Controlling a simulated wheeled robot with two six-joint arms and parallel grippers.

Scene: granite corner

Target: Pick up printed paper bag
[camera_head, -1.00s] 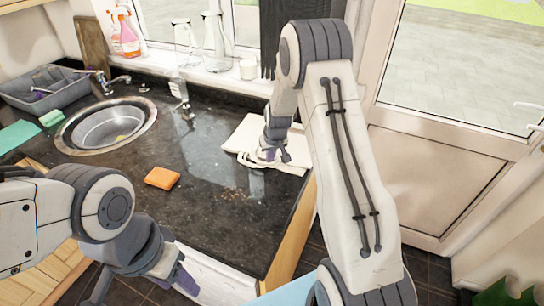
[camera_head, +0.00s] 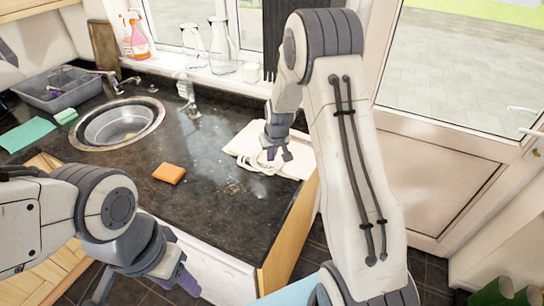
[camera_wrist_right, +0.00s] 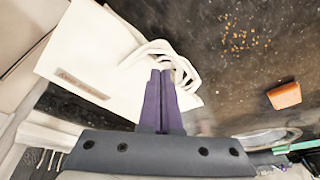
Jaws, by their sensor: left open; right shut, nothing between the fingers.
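The printed paper bag (camera_head: 298,162) is white and lies flat on the dark counter near its right edge, with white handles toward the front. In the right wrist view the bag (camera_wrist_right: 95,55) shows a small printed strip, and its looped handles lie by my fingertips. My right gripper (camera_head: 279,153) is shut and empty, over the handle side of the bag; its purple fingers (camera_wrist_right: 162,75) are together. Whether they touch the handles I cannot tell. My left gripper (camera_head: 145,284) is open and empty, low in front of the counter, far from the bag.
An orange sponge (camera_head: 169,173) lies on the counter left of the bag. A round sink (camera_head: 117,124) and a grey dish tub (camera_head: 62,92) are further left. Crumbs (camera_wrist_right: 236,35) are scattered on the counter.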

